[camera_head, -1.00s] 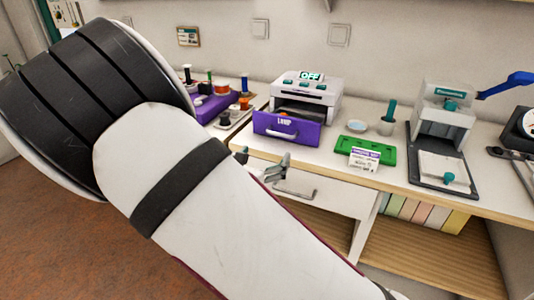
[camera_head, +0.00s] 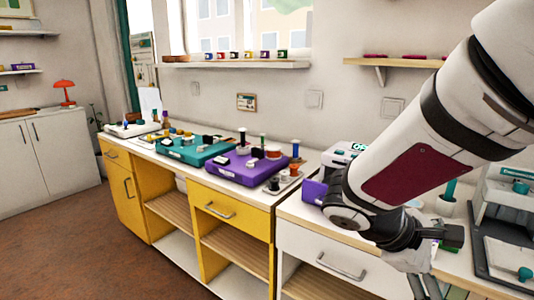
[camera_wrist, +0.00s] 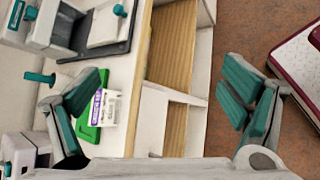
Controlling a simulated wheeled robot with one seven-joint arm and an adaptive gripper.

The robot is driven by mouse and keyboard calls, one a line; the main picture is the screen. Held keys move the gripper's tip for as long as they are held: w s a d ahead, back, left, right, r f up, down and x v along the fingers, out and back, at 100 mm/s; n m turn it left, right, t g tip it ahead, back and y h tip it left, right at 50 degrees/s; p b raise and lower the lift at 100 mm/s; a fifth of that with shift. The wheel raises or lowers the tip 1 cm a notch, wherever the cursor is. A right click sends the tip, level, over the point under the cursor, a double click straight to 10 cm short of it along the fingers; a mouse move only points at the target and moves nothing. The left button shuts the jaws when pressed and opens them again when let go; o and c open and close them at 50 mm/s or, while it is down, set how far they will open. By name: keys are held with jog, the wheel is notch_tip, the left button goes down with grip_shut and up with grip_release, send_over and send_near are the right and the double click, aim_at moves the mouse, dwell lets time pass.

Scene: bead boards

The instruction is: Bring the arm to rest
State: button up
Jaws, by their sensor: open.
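My gripper (camera_wrist: 160,105) is open and empty in the wrist view. Its two teal-padded fingers stand wide apart, over the counter's front edge and the floor. In the head view my arm reaches in from the upper right, and the gripper (camera_head: 425,285) hangs low in front of the white drawer unit, partly cut off by the bottom edge.
A purple board (camera_head: 245,168) and a teal board (camera_head: 190,150) with small parts lie on the counter. The white machine with a purple drawer (camera_head: 315,190) is partly behind my arm. A grey press (camera_head: 510,225) stands at right. The floor (camera_head: 100,235) at left is clear.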

jog(key=s+a+r+m+y, duration=0.1)
jog(key=s+a+m+y, duration=0.4)
jog(key=s, duration=0.5)
jog(key=s+a+r+m+y, duration=0.2)
jog(key=s+a+m+y, duration=0.35)
jog(key=s, duration=0.45)
notch_tip(320, 180, up, 20)
jog(key=t+p, duration=0.4)
jog(key=p, duration=1.4)
jog(key=shift+w+a+n+p, duration=0.2)
jog(key=shift+w+n+p, duration=0.15)
jog(key=shift+n, duration=0.1)
jog(key=shift+f, duration=0.1)
